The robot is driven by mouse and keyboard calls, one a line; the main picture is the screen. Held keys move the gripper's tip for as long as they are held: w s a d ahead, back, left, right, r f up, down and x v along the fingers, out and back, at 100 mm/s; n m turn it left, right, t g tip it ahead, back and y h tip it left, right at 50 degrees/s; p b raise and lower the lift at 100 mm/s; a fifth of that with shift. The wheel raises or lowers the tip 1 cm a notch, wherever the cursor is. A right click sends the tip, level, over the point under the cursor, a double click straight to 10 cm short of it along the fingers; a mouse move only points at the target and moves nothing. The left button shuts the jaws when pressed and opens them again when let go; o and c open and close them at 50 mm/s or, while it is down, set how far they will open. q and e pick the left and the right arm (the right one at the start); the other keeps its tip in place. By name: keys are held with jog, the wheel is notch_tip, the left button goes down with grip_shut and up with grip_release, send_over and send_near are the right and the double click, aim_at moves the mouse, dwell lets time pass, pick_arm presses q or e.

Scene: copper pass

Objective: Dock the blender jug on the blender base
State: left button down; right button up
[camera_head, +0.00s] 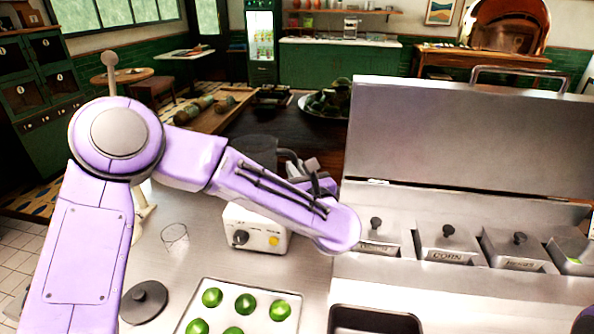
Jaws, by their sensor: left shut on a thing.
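The blender base (242,238) is a cream box with a dark knob and a yellow button, standing on the steel counter. The blender jug (254,149) is dark, with its handle on the right side. It shows above and behind my left forearm, over the area of the base. My left gripper (308,172) is shut on the jug at its handle side, partly hidden by my own arm. The jug's lower part and the top of the base are hidden by the arm, so I cannot tell whether they touch. My right gripper is not in view.
A dark round lid (144,301) and a clear glass (175,237) stand left of the base. A tray of green limes (243,290) is in front. A steel unit with labelled lidded bins (447,243) and a raised cover (450,130) bounds the right.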

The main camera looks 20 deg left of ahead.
pick_arm(q)
jog(key=shift+f+b, duration=0.4)
jog(key=c, duration=1.4)
grip_release()
jog(key=b+v, duration=0.3)
jog(key=v, duration=0.8)
